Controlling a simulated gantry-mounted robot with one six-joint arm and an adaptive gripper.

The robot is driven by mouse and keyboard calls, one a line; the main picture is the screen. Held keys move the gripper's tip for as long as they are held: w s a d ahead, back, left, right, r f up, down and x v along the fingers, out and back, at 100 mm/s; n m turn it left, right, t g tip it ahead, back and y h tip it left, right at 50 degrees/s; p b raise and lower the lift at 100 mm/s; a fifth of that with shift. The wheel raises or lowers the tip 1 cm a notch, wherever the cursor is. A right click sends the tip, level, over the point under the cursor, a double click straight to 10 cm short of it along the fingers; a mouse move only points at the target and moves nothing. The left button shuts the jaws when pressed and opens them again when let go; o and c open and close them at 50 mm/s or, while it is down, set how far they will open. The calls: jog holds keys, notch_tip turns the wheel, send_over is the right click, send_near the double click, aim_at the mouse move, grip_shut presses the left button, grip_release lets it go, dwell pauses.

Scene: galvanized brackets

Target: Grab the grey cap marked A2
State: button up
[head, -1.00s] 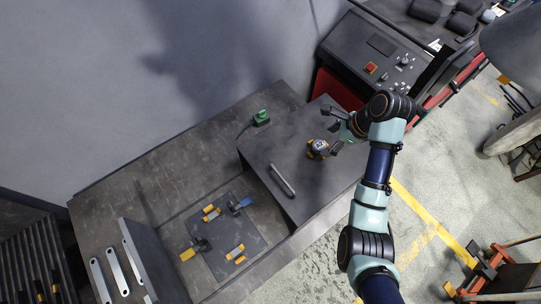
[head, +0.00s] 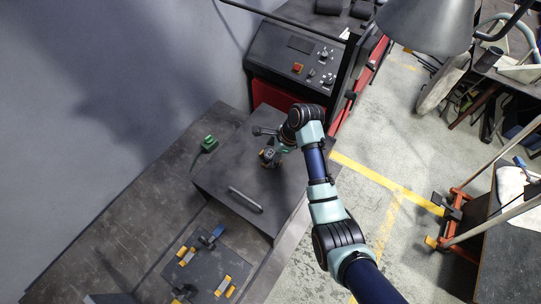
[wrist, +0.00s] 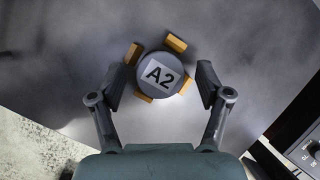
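The grey cap marked A2 (wrist: 155,77) is a round disc with a white label, held among several orange blocks, in the upper middle of the wrist view. In the head view the cap (head: 268,156) is small, on the dark raised surface. My gripper (wrist: 162,80) is open, with one finger on each side of the cap. A gap shows between the cap and each finger. In the head view my gripper (head: 272,139) is beside the cap and partly hides its surroundings. I cannot tell the fingers' height above the cap.
A bar handle (head: 245,199) lies on the same dark surface (head: 222,178). A green item (head: 208,144) sits to its left. A lower dark plate (head: 206,262) bears several yellow and blue pieces. A control console (head: 297,58) stands behind.

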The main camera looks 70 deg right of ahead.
jog(key=c, duration=1.2)
jog(key=shift+r, duration=0.15)
notch_tip(320, 180, up, 10)
jog(key=p, duration=0.1)
notch_tip(320, 180, up, 10)
jog(key=p, duration=0.9)
send_over(272, 153)
jog(key=shift+a, duration=0.15)
